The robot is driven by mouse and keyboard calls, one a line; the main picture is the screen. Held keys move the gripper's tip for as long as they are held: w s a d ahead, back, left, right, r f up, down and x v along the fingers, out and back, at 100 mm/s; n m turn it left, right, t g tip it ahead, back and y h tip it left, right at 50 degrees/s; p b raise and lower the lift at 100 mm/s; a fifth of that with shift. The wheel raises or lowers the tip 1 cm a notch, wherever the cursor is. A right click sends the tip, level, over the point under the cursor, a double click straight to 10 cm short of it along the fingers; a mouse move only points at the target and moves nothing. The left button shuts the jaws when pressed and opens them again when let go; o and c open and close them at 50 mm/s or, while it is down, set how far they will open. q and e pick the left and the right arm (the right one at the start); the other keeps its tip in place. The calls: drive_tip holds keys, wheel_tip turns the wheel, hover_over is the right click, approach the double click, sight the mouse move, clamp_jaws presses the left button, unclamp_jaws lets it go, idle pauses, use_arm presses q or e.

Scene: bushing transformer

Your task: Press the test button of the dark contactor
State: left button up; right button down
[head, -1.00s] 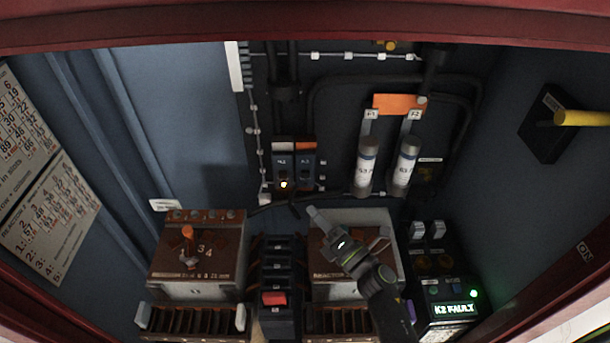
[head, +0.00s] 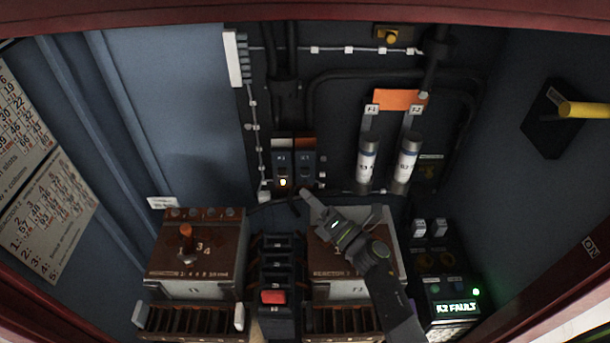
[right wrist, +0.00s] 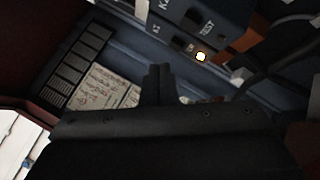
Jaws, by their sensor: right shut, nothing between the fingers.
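Two small contactors sit side by side on the back panel in the head view. The left contactor (head: 283,168) has a lit amber lamp; the right, dark contactor (head: 306,160) shows no light. My right gripper (head: 306,193) is shut and empty. Its tip is just below the dark contactor in the picture; whether it touches anything cannot be told. In the right wrist view, the shut fingers (right wrist: 159,82) point toward the panel, with a lit lamp (right wrist: 201,56) and a "TEST" label (right wrist: 207,28) ahead and to the right. The left gripper is not in view.
Two white fuse cylinders (head: 366,163) stand to the right of the contactors. Brown-topped boxes (head: 197,245) flank a dark block with a red button (head: 273,297) below. A "K2 FAULT" display (head: 456,308) glows at lower right. A yellow handle (head: 585,110) sticks out at right.

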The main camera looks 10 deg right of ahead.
drive_tip(key=shift+w+d+b, duration=0.25)
drive_tip(key=shift+w+b, duration=0.05)
drive_tip(key=shift+w, duration=0.7)
drive_tip(key=shift+w+d+b, duration=0.2)
drive_tip(key=shift+w+b, duration=0.1)
drive_tip(key=shift+w, duration=0.7)
drive_tip(key=shift+w, duration=0.15)
idle(0.4)
drive_tip(key=shift+w, duration=0.25)
drive_tip(key=shift+w+d+b, duration=0.15)
drive_tip(key=shift+w+b, duration=0.25)
idle(0.7)
drive_tip(key=shift+s, duration=0.1)
drive_tip(key=shift+s+a+p, duration=0.2)
drive_tip(key=shift+s+p, duration=0.2)
drive_tip(key=shift+s, duration=0.35)
drive_tip(key=shift+s+a+p, duration=0.25)
drive_tip(key=shift+s+p, duration=0.25)
drive_tip(key=shift+s, duration=0.75)
drive_tip(key=shift+s+a+p, duration=0.25)
drive_tip(key=shift+s+p, duration=0.2)
drive_tip(key=shift+s, duration=0.75)
